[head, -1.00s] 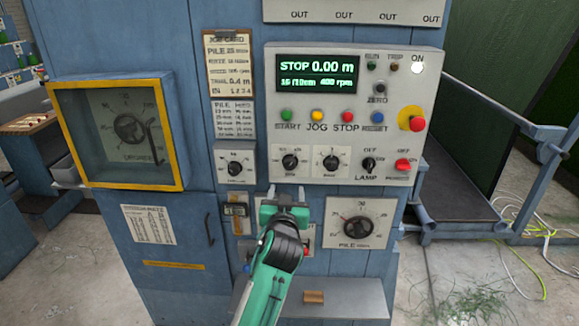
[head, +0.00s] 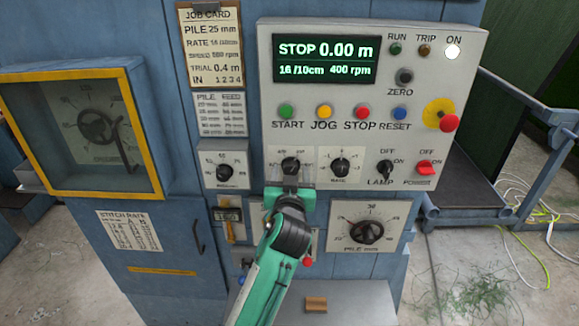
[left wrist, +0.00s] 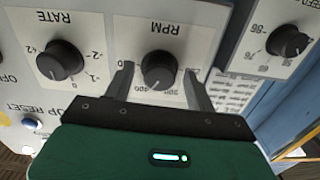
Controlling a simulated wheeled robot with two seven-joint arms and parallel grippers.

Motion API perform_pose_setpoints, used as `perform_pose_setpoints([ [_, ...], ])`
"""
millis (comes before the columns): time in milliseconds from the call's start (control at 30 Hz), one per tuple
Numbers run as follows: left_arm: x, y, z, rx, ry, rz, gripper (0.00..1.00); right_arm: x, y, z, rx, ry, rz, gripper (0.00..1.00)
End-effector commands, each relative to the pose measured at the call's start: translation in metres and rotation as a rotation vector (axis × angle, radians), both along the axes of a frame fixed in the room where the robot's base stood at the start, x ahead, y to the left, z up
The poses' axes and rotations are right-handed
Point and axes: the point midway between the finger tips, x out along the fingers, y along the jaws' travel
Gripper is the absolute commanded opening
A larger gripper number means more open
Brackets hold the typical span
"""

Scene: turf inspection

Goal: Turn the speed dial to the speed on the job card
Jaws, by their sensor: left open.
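The speed dial, a black knob on a white RPM plate, is on the control panel in the head view (head: 290,166) and upside down in the left wrist view (left wrist: 159,70). My left gripper (head: 290,178) is in front of it, open. In the left wrist view its fingers (left wrist: 160,80) stand on either side of the knob, with gaps; I see no contact. The job card (head: 208,45) hangs left of the panel; its speed line is too small to read surely. The display (head: 325,60) reads STOP, 0.00 m, 16/10cm, 400 rpm. My right gripper is not in view.
The RATE dial (head: 340,167) is close on the right of the speed dial. Another dial (head: 224,172) is on its left. The START (head: 286,111), JOG and STOP buttons are above. The lamp switch (head: 385,170) and red emergency button (head: 449,122) are farther right.

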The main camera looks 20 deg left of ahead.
Motion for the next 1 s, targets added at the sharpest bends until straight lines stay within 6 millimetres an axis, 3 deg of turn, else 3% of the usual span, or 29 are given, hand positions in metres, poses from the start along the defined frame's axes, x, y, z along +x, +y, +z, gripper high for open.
perform_pose_setpoints([
  [333, -0.0007, -0.0005, -0.0002, 0.0, 0.001, 0.0, 0.56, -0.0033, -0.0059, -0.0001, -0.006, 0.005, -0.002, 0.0],
  [567, -0.0006, -0.0005, -0.0002, 0.0, 0.0, 0.0, 0.11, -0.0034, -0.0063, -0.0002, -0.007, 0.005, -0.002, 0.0],
  [1000, -0.0004, -0.0006, 0.0012, 0.085, 0.024, 0.0, 0.11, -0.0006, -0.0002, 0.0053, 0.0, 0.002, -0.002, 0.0],
])
